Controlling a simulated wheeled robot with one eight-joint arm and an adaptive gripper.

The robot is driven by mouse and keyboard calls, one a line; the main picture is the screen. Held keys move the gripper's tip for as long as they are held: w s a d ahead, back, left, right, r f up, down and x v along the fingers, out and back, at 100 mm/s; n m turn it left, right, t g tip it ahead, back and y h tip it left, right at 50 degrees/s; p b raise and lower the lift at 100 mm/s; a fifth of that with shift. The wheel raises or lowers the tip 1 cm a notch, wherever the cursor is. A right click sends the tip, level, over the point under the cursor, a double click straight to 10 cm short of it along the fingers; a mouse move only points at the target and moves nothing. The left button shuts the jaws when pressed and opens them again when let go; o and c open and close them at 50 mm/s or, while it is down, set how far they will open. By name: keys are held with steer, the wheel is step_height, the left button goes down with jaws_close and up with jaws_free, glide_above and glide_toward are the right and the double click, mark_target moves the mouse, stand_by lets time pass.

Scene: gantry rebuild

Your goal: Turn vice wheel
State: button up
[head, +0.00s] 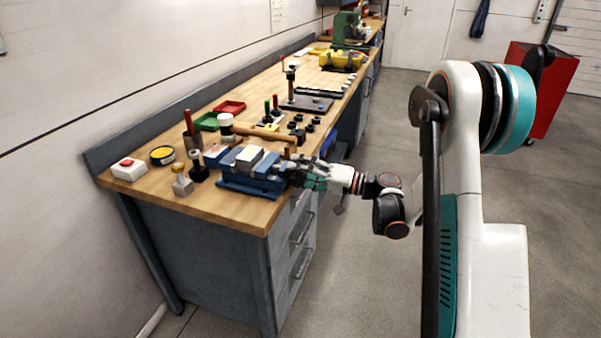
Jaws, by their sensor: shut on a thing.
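A blue vice (247,186) sits near the front edge of the wooden workbench. A pale block (249,158) shows between its jaws. My gripper (301,173) reaches in from the right and is shut at the vice's right end, where the wheel is. The wheel is mostly hidden by the fingers, so its turn angle cannot be told.
Open floor lies right of the bench. A red cabinet (553,100) stands at the back right.

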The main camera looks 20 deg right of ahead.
steer(key=n, duration=0.4)
steer(key=shift+n, duration=0.3)
steer(key=n, duration=0.4)
steer(key=shift+s+a+n, duration=0.1)
steer(key=shift+n, duration=0.2)
steer(key=n, duration=0.4)
steer(key=shift+n, duration=0.3)
steer(key=shift+s+n, duration=0.15)
steer(key=shift+n, duration=1.95)
steer(key=o, duration=1.1)
